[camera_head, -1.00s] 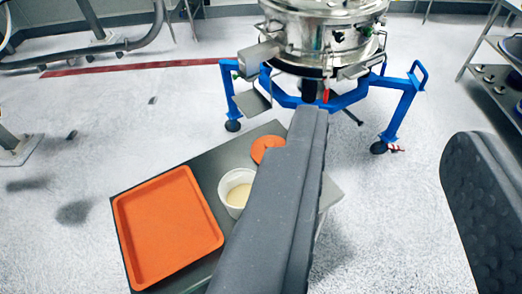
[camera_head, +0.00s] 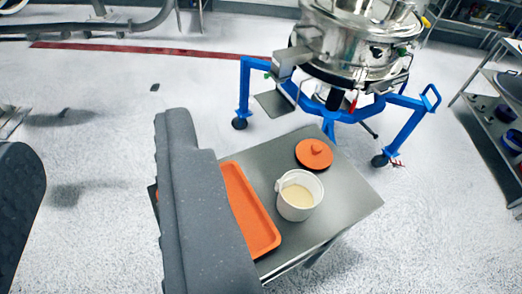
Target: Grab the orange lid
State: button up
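The orange lid (camera_head: 314,154), round with a small knob on top, lies flat on a grey metal table (camera_head: 345,195). It is near the table's far edge, just behind a white cup (camera_head: 296,205) of pale powder. My gripper (camera_head: 97,133) shows as two dark grey fingers, one at the left edge and one left of centre. They are wide apart with nothing seen between them. The right-hand finger stands in front of the table's left part. The lid is to the right of both fingers and in full view.
An orange tray (camera_head: 251,215) lies on the table left of the cup, partly hidden by my finger. A steel sifter (camera_head: 355,40) on a blue wheeled frame (camera_head: 245,90) stands behind the table. Shelves (camera_head: 490,115) stand at the right.

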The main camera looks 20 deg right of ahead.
aim_at(313, 154)
jog(key=u, duration=0.35)
jog(key=i, duration=0.1)
jog(key=u, duration=2.35)
jog(key=k, duration=2.65)
jog(key=z, duration=1.2)
jog(key=i, duration=0.9)
jog(key=z, duration=0.05)
